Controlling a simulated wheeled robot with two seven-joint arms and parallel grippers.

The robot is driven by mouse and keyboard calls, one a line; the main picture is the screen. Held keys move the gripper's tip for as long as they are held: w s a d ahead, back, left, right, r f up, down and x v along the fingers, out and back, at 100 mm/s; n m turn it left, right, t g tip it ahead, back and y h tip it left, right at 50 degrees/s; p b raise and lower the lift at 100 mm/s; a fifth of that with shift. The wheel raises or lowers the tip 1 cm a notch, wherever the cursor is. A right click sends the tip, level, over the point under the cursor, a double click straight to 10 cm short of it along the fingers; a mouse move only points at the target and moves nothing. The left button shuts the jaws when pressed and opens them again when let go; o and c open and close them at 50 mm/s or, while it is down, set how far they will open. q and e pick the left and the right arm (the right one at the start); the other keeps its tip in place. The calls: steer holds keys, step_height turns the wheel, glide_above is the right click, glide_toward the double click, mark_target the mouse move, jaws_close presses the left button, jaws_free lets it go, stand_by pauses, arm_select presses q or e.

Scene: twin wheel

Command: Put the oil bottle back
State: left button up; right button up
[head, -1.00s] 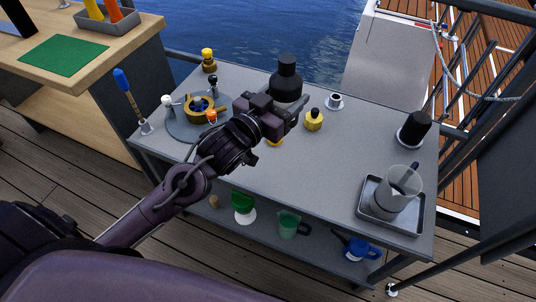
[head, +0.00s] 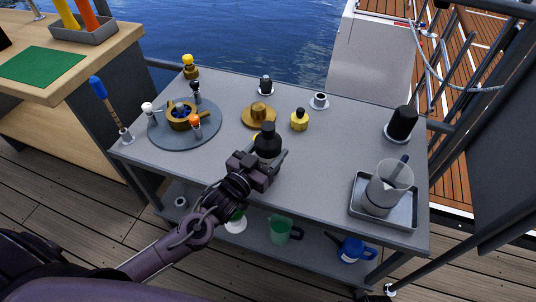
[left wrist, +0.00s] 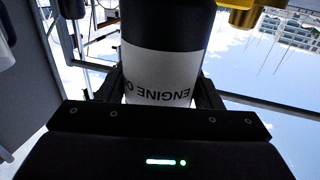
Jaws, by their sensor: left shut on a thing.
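My right gripper is not in view.
Behind the held bottle are a brass dish (head: 246,119), a yellow pot (head: 299,121), a small dark-topped container (head: 265,85) and a cup (head: 319,101). At the right are a black canister (head: 402,122) and a metal tray (head: 408,213) with a jug (head: 386,188). The table's middle right is clear.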

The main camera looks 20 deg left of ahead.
arm_select(q)
steer(key=shift+f, duration=0.6)
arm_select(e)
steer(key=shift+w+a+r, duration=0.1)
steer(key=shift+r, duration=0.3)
arm_select(q)
steer(key=shift+f, duration=0.2)
steer(key=o, duration=1.2)
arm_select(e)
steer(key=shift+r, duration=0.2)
arm_select(q)
steer(key=shift+r, duration=0.1)
steer(key=p+v, duration=0.1)
steer(key=v, duration=1.1)
steer(key=shift+r, duration=0.1)
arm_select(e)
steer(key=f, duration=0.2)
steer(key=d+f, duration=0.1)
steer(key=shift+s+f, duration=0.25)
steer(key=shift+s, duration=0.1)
arm_select(q)
steer(key=shift+w, duration=0.1)
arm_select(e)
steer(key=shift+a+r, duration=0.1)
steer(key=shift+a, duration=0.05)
